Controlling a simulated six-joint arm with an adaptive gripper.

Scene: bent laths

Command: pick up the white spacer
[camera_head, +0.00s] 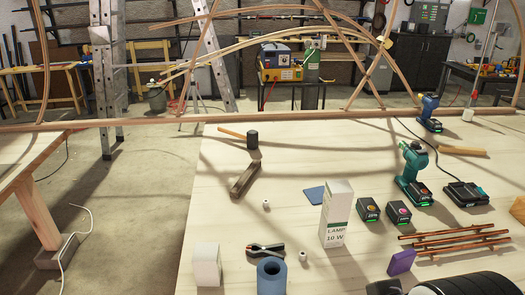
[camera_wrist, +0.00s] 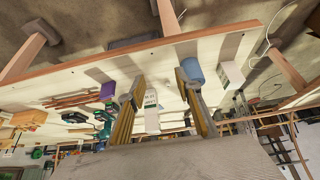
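The white spacer (camera_head: 207,266) looks like a plain white upright block at the front left of the bench in the head view. In the wrist view the white spacer (camera_wrist: 230,74) stands right of the blue roll, outside my fingers. My gripper (camera_wrist: 160,78) is open, with nothing held between its fingers. Its right finger overlaps the blue roll in the picture; I cannot tell whether they touch. My gripper does not show in the head view.
The blue roll (camera_head: 271,276) and a black-and-orange clamp (camera_head: 265,250) are right of the spacer. A tall lamp box (camera_head: 337,214), small white pieces (camera_head: 303,256) and a purple block (camera_head: 401,262) stand farther right. The bench's left edge is close to the spacer.

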